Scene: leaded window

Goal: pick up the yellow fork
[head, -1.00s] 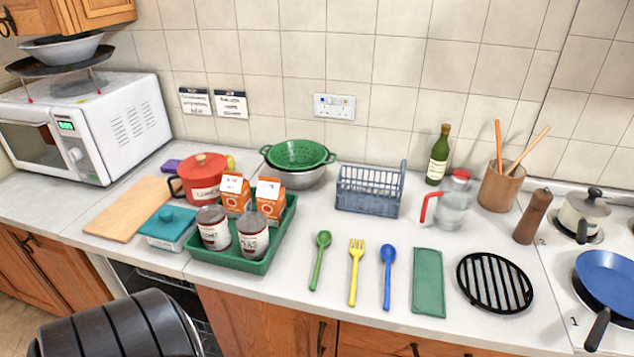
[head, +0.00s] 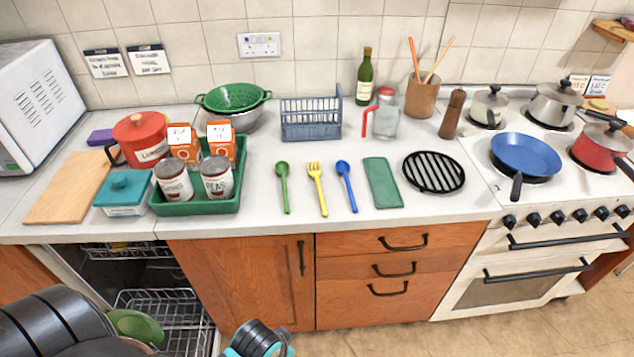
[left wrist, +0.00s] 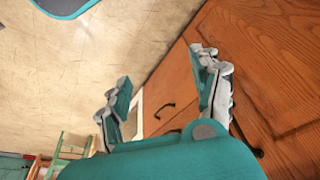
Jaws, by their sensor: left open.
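The yellow fork (head: 317,188) lies flat on the white counter (head: 290,224) in the head view, tines toward the wall. It lies between a green spoon (head: 283,187) and a blue spoon (head: 347,185), apart from both. My left gripper (left wrist: 161,68) is open and empty in the left wrist view, with wooden cabinet fronts and the floor behind its fingers. The fork does not show in that view. In the head view a black and teal part of my arm shows at the bottom edge, below the counter; its fingertips cannot be made out. My right gripper is not seen.
A green tray (head: 195,207) with cans and cartons stands left of the spoons. A green mat (head: 381,182) and a black grill rack (head: 434,171) lie to the right. A dish rack (head: 311,120) stands behind. An open dishwasher (head: 160,305) is below the counter.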

